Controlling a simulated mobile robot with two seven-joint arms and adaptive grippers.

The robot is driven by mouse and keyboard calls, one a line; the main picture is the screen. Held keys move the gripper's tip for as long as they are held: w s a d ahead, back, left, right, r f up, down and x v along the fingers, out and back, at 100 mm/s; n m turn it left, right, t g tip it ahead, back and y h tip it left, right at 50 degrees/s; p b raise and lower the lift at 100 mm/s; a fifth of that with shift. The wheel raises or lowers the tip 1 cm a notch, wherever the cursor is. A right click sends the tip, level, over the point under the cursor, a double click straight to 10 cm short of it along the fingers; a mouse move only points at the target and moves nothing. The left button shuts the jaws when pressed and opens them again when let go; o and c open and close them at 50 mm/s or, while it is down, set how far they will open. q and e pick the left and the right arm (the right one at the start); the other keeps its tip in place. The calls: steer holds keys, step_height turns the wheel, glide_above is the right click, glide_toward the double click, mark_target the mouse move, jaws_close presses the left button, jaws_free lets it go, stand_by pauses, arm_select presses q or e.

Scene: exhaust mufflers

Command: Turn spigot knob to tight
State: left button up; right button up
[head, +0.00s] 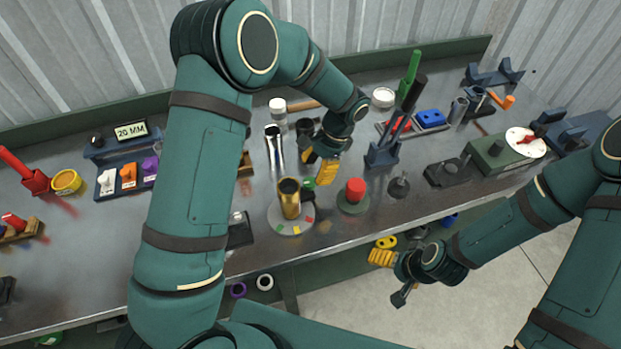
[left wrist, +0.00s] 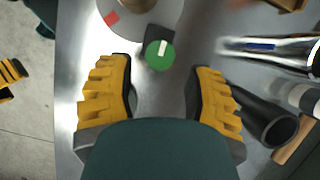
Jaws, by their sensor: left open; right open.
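In the left wrist view a round green knob (left wrist: 160,54) with a white bar mark sits on a small black block (left wrist: 158,34) at the edge of a grey disc (left wrist: 115,10). The disc has a red patch. My right gripper (head: 390,275) is open and empty beyond the bench's front edge.
A red cylinder on a green base (head: 355,192) stands just right of the gold cylinder. A shiny metal tube (head: 275,147) and a black cylinder (left wrist: 268,124) stand close to my left gripper. A green box with a white dial (head: 525,143) is at the right.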

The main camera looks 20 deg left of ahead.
arm_select(q)
steer(key=v, duration=0.7)
steer(key=shift+f, duration=0.1)
